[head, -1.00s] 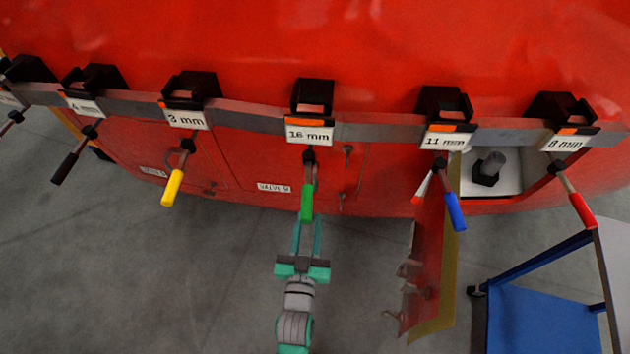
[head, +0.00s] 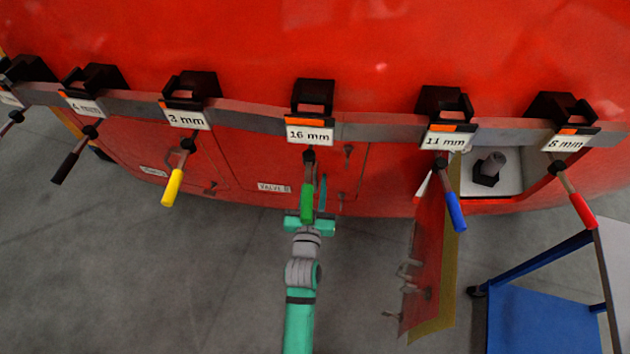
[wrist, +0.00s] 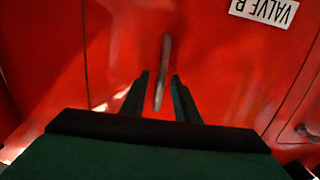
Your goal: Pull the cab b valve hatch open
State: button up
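The cab b valve hatch (head: 250,160) is a red panel with a "VALVE B" label (head: 273,187), flush with the red nosecone in the head view. In the wrist view the hatch (wrist: 225,65) fills most of the picture, its label upside down at upper right. A thin upright handle (wrist: 163,65) stands out there. My gripper (wrist: 161,80) is open, its dark fingers on either side of the handle's near end, with gaps showing. In the head view my gripper (head: 313,195) is at the hatch's lower part, partly hidden by a hanging green-handled tool (head: 307,202).
A grey rail (head: 385,131) with several labelled tool holders crosses above the hatch. Coloured tool handles hang from it. An open hatch door (head: 428,260) hangs at right beside a recess with a bolt (head: 488,168). A blue cart (head: 545,320) stands lower right. Floor at left is clear.

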jog(key=shift+w, duration=0.4)
grip_shut()
jog(key=shift+s+d, duration=0.1)
